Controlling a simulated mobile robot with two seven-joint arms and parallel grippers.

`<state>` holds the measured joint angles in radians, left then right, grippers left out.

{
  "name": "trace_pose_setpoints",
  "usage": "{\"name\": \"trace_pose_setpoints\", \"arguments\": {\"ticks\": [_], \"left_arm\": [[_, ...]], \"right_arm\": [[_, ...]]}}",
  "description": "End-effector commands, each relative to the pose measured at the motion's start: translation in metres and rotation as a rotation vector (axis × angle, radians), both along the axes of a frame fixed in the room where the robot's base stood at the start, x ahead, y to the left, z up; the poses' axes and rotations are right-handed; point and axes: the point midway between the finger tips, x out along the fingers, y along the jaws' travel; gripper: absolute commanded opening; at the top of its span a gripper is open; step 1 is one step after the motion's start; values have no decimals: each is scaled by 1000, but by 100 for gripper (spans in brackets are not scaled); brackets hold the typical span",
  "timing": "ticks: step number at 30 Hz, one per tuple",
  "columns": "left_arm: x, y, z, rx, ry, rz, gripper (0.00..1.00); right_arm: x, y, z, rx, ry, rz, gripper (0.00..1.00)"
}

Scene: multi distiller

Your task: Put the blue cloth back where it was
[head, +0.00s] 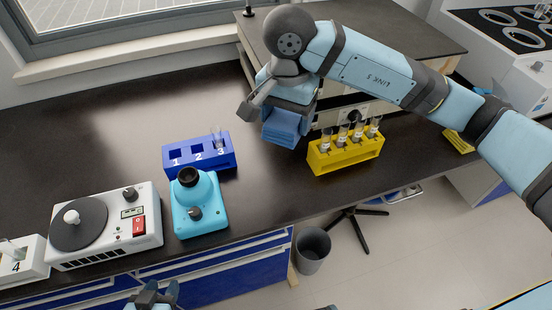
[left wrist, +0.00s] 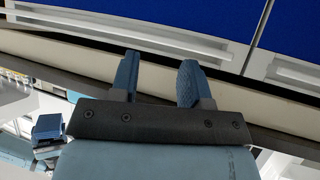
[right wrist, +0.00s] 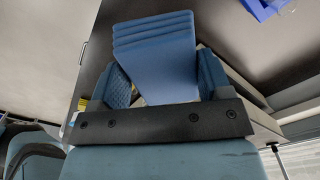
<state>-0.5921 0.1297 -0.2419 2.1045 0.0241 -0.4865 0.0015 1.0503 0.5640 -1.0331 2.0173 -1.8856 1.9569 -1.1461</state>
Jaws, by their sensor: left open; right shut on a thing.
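The blue cloth (head: 281,130) is a folded, layered block. My right gripper (head: 291,100) is shut on it and holds it at the dark bench, between the blue rack and the yellow rack. In the right wrist view the cloth (right wrist: 155,55) is between the two fingers (right wrist: 164,78) and reaches out past them. I cannot tell whether its underside touches the bench. My left gripper (head: 153,292) is at the bottom edge of the head view, in front of the bench. In the left wrist view its fingers (left wrist: 158,80) are apart with nothing between them.
A yellow rack (head: 345,157) with several tubes stands right of the cloth. A blue numbered rack (head: 198,154) with one tube, a light-blue mixer (head: 198,205) and a white stirrer (head: 105,228) stand left. A yellow cloth (head: 458,142) lies further right. The bench's back left is clear.

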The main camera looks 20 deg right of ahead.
Motion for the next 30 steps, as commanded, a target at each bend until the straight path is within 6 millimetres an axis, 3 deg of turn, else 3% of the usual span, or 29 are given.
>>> {"name": "trace_pose_setpoints", "arguments": {"ticks": [5,10,18,30], "left_arm": [[-6,-2,-6,-2,18,2,43],[-15,-3,-13,-2,36,1,43],[-10,-2,-10,1,22,-2,43],[-9,-1,-11,6,17,-6,43]], "right_arm": [[-2,3,-25,0,6,-32,50],[-3,3,-71,-1,7,-31,50],[-2,3,-136,1,4,-29,50],[-3,3,-176,0,4,-29,50]]}}
